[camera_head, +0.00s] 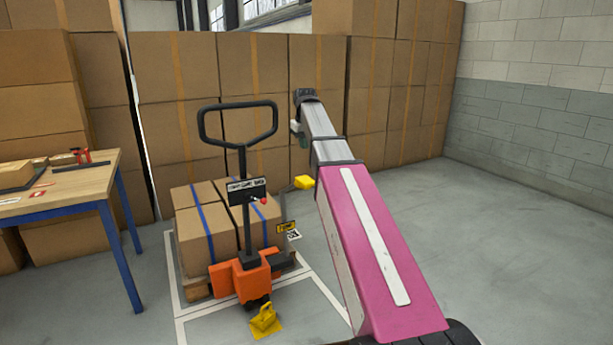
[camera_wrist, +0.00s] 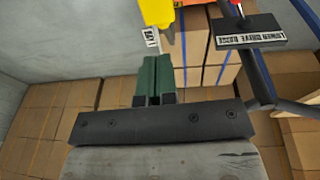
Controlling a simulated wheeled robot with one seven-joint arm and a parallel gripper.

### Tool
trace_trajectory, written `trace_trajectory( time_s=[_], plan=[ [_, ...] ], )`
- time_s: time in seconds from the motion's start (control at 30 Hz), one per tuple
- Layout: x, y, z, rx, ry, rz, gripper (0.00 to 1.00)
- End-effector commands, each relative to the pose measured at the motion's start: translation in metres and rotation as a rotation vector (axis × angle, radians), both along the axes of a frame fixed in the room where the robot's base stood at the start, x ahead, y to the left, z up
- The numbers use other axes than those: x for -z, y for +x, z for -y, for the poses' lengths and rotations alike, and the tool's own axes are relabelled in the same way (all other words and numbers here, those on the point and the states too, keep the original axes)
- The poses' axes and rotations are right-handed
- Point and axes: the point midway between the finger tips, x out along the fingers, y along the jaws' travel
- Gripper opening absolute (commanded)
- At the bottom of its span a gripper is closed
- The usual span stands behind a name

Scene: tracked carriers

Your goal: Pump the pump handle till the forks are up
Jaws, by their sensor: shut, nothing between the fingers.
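An orange pallet jack (camera_head: 245,279) stands under a loaded wooden pallet (camera_head: 197,290). Its upright black tiller ends in a loop handle (camera_head: 238,104) and carries a plate (camera_head: 247,189) marked lower, drive, raise, with a red knob. A yellow grip (camera_head: 303,182) sticks out to the right of the tiller; it also shows in the wrist view (camera_wrist: 157,10). I cannot tell which part is the pump handle. My gripper (camera_head: 304,141) is right of the tiller, above the yellow grip. Its green fingers (camera_wrist: 152,78) are shut and empty, apart from the grip. The forks are hidden beneath the load.
Brown boxes with blue straps (camera_head: 197,235) sit on the pallet. A yellow pedal (camera_head: 265,320) is low at the jack's front. A wooden workbench (camera_head: 85,180) stands left. Stacked cartons (camera_head: 180,100) line the back. Bare floor (camera_head: 500,240) is free on the right.

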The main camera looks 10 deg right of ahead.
Motion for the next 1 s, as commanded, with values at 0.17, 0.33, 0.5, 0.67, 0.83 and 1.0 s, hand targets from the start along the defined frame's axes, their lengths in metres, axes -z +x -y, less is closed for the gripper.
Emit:
trace_trajectory(
  time_s=[0.17,0.33,0.5,0.67,0.83,1.0],
  plan=[
    [0.006,0.001,0.0,0.0,0.0,0.001,0.0],
    [0.028,0.005,0.0,0.0,0.001,-0.001,0.0],
    [0.057,0.011,0.001,0.0,0.001,-0.001,0.0],
    [0.084,0.016,0.001,0.0,0.001,0.0,0.0],
    [0.111,0.016,0.004,0.0,0.0,0.0,0.0],
    [0.129,0.013,0.009,-0.001,0.0,0.0,0.0]
  ],
)
